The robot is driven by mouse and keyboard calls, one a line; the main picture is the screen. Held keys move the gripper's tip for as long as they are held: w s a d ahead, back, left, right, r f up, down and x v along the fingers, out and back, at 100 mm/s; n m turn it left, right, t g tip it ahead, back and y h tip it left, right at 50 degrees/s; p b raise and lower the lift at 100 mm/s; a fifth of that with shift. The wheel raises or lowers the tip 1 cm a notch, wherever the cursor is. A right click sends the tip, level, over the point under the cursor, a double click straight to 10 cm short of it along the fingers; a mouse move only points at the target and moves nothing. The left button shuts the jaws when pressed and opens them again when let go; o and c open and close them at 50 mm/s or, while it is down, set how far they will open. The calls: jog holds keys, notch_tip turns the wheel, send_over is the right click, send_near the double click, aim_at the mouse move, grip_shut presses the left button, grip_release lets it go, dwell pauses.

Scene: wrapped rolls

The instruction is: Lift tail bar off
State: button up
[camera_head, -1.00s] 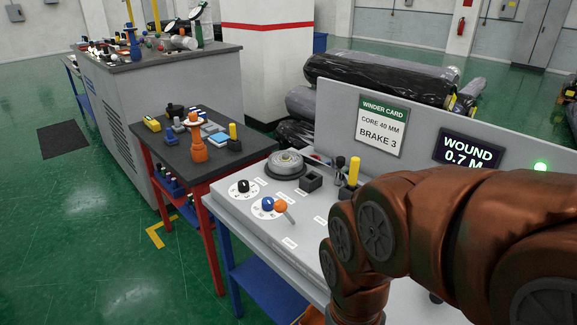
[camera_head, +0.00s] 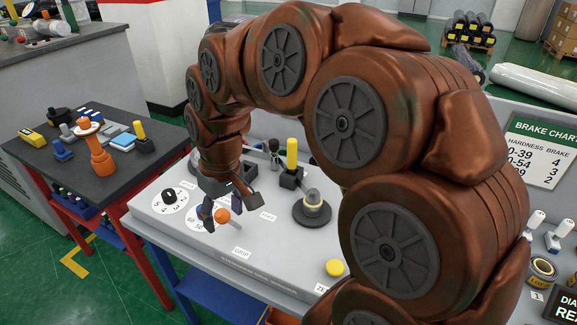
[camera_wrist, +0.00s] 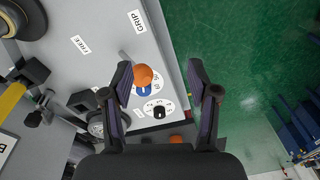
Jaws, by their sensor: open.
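A grey lever with an orange ball (camera_head: 222,215) stands by a blue knob (camera_wrist: 143,90) on the grey panel; GRIP (camera_wrist: 137,20) and FREE (camera_wrist: 80,45) labels lie nearby. I cannot tell which part is the tail bar. My gripper (camera_head: 228,205) is open above the panel and points down. In the wrist view my gripper (camera_wrist: 160,75) has the orange ball (camera_wrist: 144,75) between its fingers, nearer the left one; I see no clear contact. My fingers partly hide the blue knob in the head view.
A black knob (camera_head: 169,196) on a numbered dial, a yellow-handled block (camera_head: 291,160), a round spindle (camera_head: 312,208) and a yellow button (camera_head: 334,267) share the panel. A dark side table (camera_head: 70,175) with an orange post (camera_head: 97,150) stands left. Green floor lies beyond the panel's edge.

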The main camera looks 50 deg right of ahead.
jog(key=w+d+r+m+t, duration=0.1)
jog(key=w+d, duration=0.3)
jog(key=d, duration=0.2)
jog(key=w+d+r+t, duration=0.1)
jog(key=w+d, duration=0.3)
jog(key=d, duration=0.3)
jog(key=m+t+h, duration=0.1)
jog(key=m+h, duration=0.1)
jog(key=m, duration=0.1)
send_over(290, 149)
jog(key=shift+s+d+f, duration=0.25)
jog(key=shift+d+f, duration=0.1)
jog(key=shift+d, duration=0.1)
jog(key=shift+d+f, duration=0.15)
jog(key=shift+f, duration=0.1)
jog(key=shift+s+a+p+x, duration=0.15)
jog(key=shift+p+x, duration=0.7)
jog(key=shift+x, duration=0.95)
jog(key=shift+s+a+p+x, duration=0.15)
jog(key=shift+p+x, duration=0.65)
jog(key=shift+x, duration=1)
jog(key=shift+f, duration=0.15)
jog(key=shift+c, duration=0.4)
grip_shut()
